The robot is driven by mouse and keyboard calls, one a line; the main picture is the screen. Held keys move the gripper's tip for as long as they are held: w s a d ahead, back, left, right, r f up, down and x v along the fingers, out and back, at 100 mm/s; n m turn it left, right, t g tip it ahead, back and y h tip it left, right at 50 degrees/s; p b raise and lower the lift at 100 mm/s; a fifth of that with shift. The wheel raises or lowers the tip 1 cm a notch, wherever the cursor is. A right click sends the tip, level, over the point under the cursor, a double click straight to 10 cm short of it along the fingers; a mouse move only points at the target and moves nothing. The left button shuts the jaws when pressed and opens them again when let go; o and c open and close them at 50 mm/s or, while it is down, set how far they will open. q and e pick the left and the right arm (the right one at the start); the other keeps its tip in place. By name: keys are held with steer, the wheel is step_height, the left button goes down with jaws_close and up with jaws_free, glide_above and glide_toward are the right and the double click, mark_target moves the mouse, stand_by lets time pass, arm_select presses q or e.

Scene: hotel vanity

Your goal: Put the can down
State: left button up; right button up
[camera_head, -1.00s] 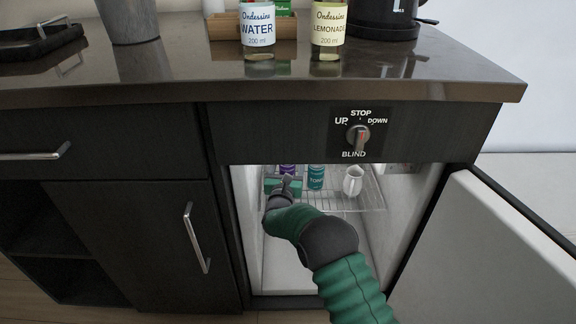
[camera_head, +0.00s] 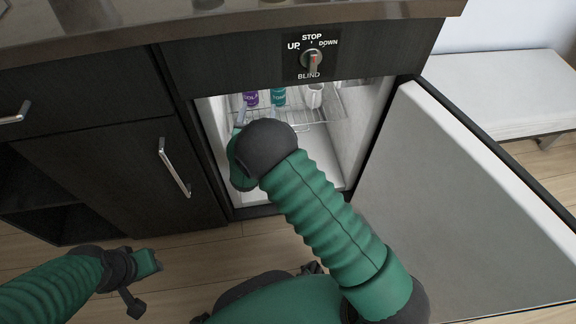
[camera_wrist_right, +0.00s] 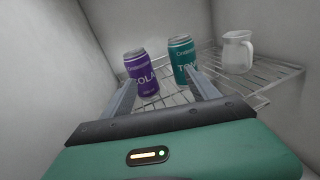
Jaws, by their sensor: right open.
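A purple cola can (camera_head: 251,98) and a teal tonic can (camera_head: 278,96) stand upright on the wire shelf (camera_head: 325,112) inside the open fridge. In the right wrist view the cola can (camera_wrist_right: 141,74) and the tonic can (camera_wrist_right: 182,60) stand side by side, apart. My right gripper (camera_head: 256,117) is in the fridge opening, in front of the cans. Its open fingers (camera_wrist_right: 163,80) hold nothing, and the cola can shows beyond the gap between them. My left gripper (camera_head: 146,278) is low at the left, away from the fridge; its jaw state is unclear.
A white jug (camera_wrist_right: 237,52) stands right of the cans on the shelf. The fridge door (camera_head: 440,190) is swung open to the right. A blind knob (camera_head: 311,60) sits above the opening. A cabinet with a handle (camera_head: 174,167) is at the left. A bench (camera_head: 495,95) stands beyond.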

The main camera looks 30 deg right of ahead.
steer(key=s+d+f+m+g, duration=0.1)
steer(key=s+d+m+g, duration=0.5)
steer(key=s, duration=0.4)
steer(key=s+d+f+m+g, duration=0.1)
steer(key=s+d+m+g, duration=0.5)
steer(key=s, duration=0.4)
steer(key=s+a+r+m+y, duration=0.1)
steer(key=s+a+m+y, duration=0.8)
steer(key=m, duration=0.8)
steer(key=s+a, duration=0.3)
steer(key=a, duration=0.2)
steer(key=shift+s, duration=0.15)
